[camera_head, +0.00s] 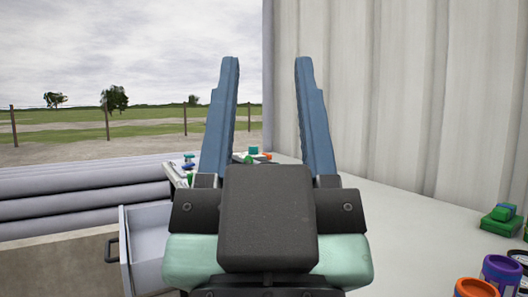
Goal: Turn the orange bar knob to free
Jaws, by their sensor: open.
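My gripper (267,62) fills the middle of the view, its two blue fingers pointing up and spread wide apart, with nothing between them. Low behind it, between the fingers, part of a pale fitting (240,156) shows, with a teal piece (253,150) on top. A small orange piece (267,156) shows at its right; it may be the orange bar knob, but it is too small to tell its shape or setting. The gripper's dark body hides most of this area. The gripper appears apart from the orange piece.
Left of the gripper are more pale parts with blue (188,165) and green pieces. A grey open box (143,240) with a black handle is at lower left. A green object (501,221) and orange and purple cans (500,271) stand at right. A corrugated wall (400,90) rises behind.

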